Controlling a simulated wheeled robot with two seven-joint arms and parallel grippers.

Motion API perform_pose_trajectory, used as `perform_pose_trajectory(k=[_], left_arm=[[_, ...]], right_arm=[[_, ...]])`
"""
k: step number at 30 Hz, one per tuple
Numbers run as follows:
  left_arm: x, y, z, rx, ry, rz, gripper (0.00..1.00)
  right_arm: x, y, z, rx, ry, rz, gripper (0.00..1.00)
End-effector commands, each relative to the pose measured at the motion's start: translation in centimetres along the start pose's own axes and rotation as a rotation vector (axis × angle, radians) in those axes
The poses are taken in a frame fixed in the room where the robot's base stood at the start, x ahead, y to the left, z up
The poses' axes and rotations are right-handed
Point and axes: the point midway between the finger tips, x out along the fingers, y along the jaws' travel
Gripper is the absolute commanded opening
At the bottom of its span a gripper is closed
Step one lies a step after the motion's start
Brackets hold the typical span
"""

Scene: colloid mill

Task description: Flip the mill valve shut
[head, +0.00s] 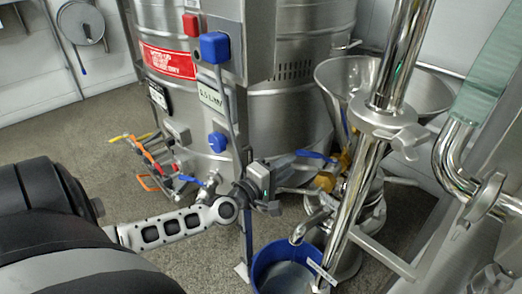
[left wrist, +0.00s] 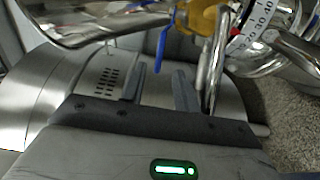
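The mill valve has a blue lever (head: 316,155) on a yellow body (head: 325,181), below the steel hopper. In the left wrist view the lever (left wrist: 163,45) hangs down from beside the yellow body (left wrist: 205,18). My left gripper (head: 308,177) is close to the valve. My right gripper is not in view.
A steel hopper (head: 340,75) and a thick slanted pipe (head: 372,150) stand close by on the right. A blue bucket (head: 284,270) is on the floor under the spout (head: 308,227). A large steel tank (head: 275,120) with hoses and taps stands behind. Floor at the left is clear.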

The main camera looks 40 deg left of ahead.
Motion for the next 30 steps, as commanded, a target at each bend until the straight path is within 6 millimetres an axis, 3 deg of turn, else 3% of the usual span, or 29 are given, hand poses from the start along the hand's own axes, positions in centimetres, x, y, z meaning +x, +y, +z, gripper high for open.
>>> perform_pose_trajectory(k=[6, 12, 25, 26, 29, 30], left_arm=[[-5.2, -0.1, 0.0, 0.002, -0.003, -0.007, 0.31], [-8.2, 0.0, 0.0, 0.002, -0.001, -0.004, 0.31], [-9.4, 0.0, 0.0, 0.000, 0.000, 0.001, 0.31], [-9.3, 0.0, 0.0, 0.000, 0.000, 0.001, 0.28], [-9.4, 0.3, 0.1, 0.006, -0.003, -0.001, 0.00], [-9.4, 0.6, 0.3, 0.015, -0.006, -0.004, 0.00]], right_arm=[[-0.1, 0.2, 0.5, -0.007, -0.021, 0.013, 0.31], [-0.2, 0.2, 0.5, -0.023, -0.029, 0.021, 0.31], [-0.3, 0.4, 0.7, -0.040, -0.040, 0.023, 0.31], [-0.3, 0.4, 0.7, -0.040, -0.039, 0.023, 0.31], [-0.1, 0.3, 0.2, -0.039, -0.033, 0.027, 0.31], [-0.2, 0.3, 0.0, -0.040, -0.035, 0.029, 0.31]])
